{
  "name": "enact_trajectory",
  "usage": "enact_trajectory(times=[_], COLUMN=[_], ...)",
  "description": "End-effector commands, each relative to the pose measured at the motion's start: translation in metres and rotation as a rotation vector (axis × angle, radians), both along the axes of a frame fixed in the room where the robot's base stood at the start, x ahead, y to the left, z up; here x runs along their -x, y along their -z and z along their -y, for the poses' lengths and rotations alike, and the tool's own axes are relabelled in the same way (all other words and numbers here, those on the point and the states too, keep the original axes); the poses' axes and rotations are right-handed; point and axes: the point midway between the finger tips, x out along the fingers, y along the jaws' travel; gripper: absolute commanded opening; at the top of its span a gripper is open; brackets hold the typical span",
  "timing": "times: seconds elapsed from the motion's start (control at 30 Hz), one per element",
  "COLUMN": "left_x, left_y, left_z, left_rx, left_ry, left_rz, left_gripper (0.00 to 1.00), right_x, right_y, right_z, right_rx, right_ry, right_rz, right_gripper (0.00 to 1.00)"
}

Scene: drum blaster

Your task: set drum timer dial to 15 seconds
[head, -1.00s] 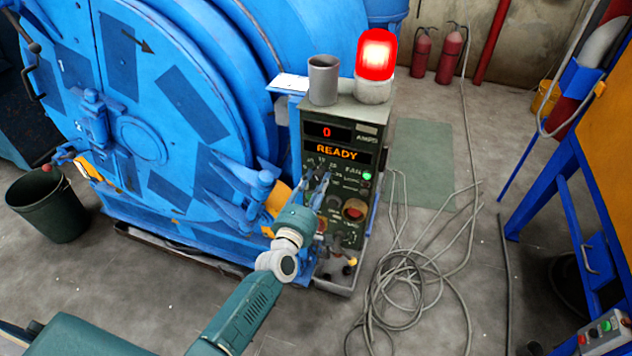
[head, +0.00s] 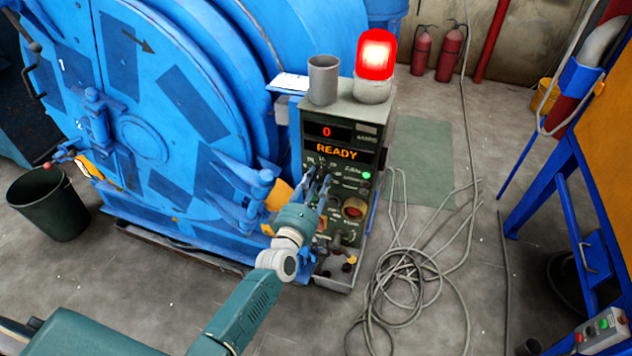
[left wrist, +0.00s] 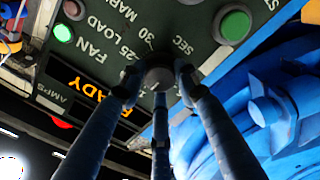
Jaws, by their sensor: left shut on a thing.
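The timer dial (left wrist: 160,74) is a small dark round knob on the control panel. In the left wrist view it sits between my gripper's fingertips, with "25", "30" and "SEC" printed around it. Its pointer is hidden, so I cannot read its setting. My left gripper (head: 318,186) reaches the upper left part of the panel in the head view. In the left wrist view the left gripper (left wrist: 158,78) is shut on the dial. The control panel (head: 350,232) shows a red "0" and an orange "READY". My right gripper is not in view.
A blue drum machine (head: 235,110) stands left of the panel. A lit red beacon (head: 376,55) and a grey cup (head: 323,80) are on top of the panel box. Loose cable (head: 405,280) lies on the floor to the right. A bin (head: 48,203) stands at the left.

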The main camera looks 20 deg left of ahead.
Motion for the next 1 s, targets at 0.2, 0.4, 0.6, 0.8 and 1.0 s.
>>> enact_trajectory(times=[0.2,0.4,0.6,0.8,1.0], left_x=[0.0,0.0,0.001,0.023,0.066], left_y=[0.0,0.0,0.001,0.003,0.002], left_z=[0.005,0.004,0.002,0.002,0.001], left_rx=[0.002,0.003,0.002,0.003,0.002], left_ry=[0.008,0.006,0.003,0.003,0.004], left_rz=[-0.001,-0.002,-0.002,-0.005,-0.006], left_gripper=[0.05,0.5,0.5,0.5,0.5], right_x=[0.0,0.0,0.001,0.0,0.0], right_y=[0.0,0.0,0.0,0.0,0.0], right_z=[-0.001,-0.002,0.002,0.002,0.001], right_rx=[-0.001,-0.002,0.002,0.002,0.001], right_ry=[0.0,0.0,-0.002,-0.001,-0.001], right_rz=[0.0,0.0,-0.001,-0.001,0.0], right_gripper=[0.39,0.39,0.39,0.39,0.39])
